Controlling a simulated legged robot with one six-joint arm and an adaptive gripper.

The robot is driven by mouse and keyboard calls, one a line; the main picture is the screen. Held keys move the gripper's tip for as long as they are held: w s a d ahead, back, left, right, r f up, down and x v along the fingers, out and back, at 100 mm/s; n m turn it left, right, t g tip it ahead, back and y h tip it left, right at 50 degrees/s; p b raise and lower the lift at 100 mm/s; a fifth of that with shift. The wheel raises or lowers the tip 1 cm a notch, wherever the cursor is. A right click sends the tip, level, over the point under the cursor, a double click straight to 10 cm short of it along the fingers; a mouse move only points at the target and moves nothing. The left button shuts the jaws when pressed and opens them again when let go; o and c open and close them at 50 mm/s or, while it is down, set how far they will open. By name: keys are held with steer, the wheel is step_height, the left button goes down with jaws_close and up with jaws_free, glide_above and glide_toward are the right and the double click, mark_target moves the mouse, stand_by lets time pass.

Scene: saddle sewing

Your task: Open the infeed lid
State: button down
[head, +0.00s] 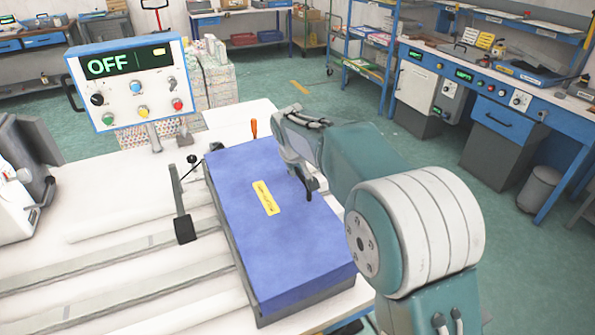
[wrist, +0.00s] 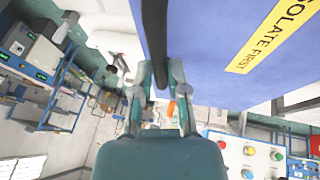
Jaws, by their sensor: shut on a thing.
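The infeed lid (head: 250,190) is a broad blue panel with a yellow label; it appears to lie down over a grey box (head: 262,312) on the white table. In the wrist view the lid (wrist: 200,50) fills the upper right, its label reading "ISOLATE FIRST". My gripper (head: 303,176) is at the lid's right side. In the wrist view my gripper (wrist: 156,72) is shut on a dark bar-shaped handle (wrist: 154,30) along the lid's edge. Any small gap under the lid is hard to tell.
A control box (head: 128,84) reading "OFF" stands at the back left. A black lever (head: 183,215) is left of the lid, and an orange handle (head: 254,128) stands behind it. A blue workbench (head: 500,100) is at the right across open green floor (head: 290,88).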

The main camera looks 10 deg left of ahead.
steer(key=s+a+r+n+t+h, duration=0.1)
steer(key=s+a+r+t+h, duration=0.15)
steer(key=r, duration=0.25)
steer(key=s+a+r+t+h, duration=0.1)
steer(key=s+a+r+h, duration=0.15)
steer(key=r, duration=0.25)
steer(key=s+a+r+n+t+h, duration=0.2)
steer(key=s+a+r+t+h, duration=0.2)
steer(key=a, duration=0.7)
steer(key=shift+s+a+n+t, duration=0.3)
steer(key=shift+s+t, duration=0.75)
steer(key=shift+s, duration=0.7)
steer(key=shift+f, duration=0.1)
steer(key=c, duration=0.8)
jaws_free()
steer(key=shift+o, duration=0.8)
